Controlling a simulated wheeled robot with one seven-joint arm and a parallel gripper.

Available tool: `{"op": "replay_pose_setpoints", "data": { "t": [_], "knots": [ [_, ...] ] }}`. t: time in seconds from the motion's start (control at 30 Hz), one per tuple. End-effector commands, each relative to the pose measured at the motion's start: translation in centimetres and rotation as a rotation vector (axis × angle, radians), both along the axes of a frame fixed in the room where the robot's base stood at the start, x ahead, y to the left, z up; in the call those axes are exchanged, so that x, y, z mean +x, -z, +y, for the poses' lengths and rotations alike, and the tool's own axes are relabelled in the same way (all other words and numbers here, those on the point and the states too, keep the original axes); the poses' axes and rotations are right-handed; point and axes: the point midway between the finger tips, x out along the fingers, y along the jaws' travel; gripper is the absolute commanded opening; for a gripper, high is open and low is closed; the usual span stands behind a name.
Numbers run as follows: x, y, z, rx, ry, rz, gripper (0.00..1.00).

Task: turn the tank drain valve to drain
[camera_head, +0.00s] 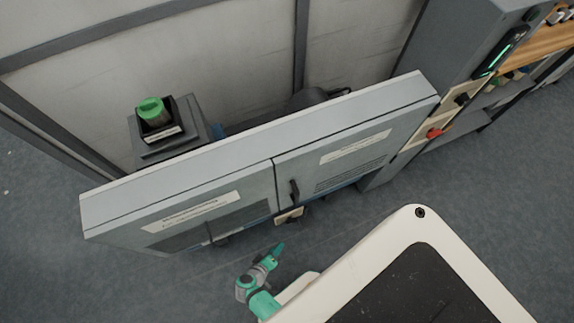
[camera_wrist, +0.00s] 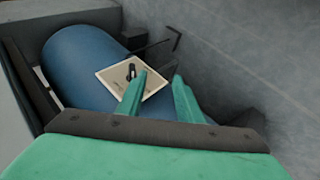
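The drain valve (camera_wrist: 131,72) is a small black knob on a beige plate (camera_wrist: 152,82), fixed to the side of a blue tank (camera_wrist: 82,62) in the wrist view. In the head view the beige plate (camera_head: 289,215) shows just under the grey cabinet's (camera_head: 270,150) lower edge. My gripper (camera_wrist: 160,80) has green fingers spread apart with nothing between them. The left finger overlaps the plate's lower part just below the knob. I cannot tell whether it touches. In the head view my gripper (camera_head: 278,248) is below the plate.
The cabinet front has a dark handle (camera_head: 294,192) and overhangs the plate. A thin dark bracket (camera_wrist: 165,44) stands out beside the tank. A green-topped box (camera_head: 152,110) stands behind left. A red knob (camera_head: 434,133) is on the right unit. Grey floor (camera_head: 150,290) is clear in front.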

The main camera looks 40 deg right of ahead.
Motion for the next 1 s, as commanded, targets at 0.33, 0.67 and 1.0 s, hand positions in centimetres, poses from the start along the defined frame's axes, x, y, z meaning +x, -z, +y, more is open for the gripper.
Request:
{"op": "replay_pose_setpoints", "data": {
  "t": [0.33, 0.67, 1.0],
  "knots": [
    [4.0, -1.7, -3.4, -0.239, 0.071, -0.008, 0.33],
    [4.8, 0.7, -6.9, -0.246, 0.075, -0.005, 0.33],
    [5.9, 3.6, -11.0, -0.244, 0.073, -0.007, 0.33]
  ]
}}
